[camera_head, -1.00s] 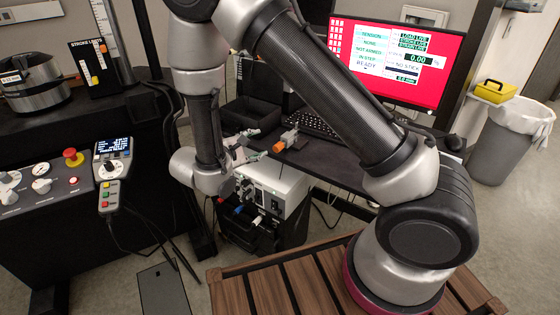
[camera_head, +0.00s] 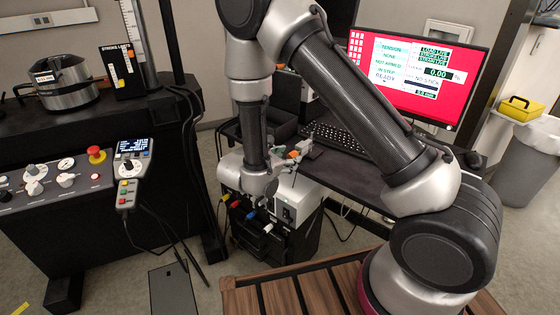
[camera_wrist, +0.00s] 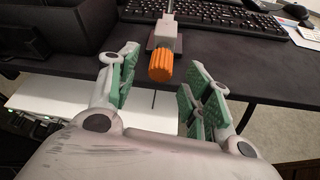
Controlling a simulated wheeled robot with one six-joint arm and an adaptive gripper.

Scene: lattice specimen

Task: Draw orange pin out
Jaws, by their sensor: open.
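The orange pin (camera_wrist: 161,67) shows in the wrist view as a ribbed orange knob facing me. It sits at the near end of a grey block (camera_wrist: 166,40) on a small dark plate, with a thin metal rod behind. My gripper (camera_wrist: 158,86) is open, with green pads either side of the line to the knob. The knob appears just beyond or at the fingertips; no contact is visible. In the head view the orange pin (camera_head: 293,154) is small and partly hidden by my gripper (camera_head: 284,165).
The block stands on a black desk (camera_head: 345,172) with a keyboard (camera_head: 338,136) behind it and a red-screened monitor (camera_head: 420,75). A white-topped equipment box (camera_head: 300,200) is below the desk edge. A control panel with a pendant (camera_head: 130,165) is at the left.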

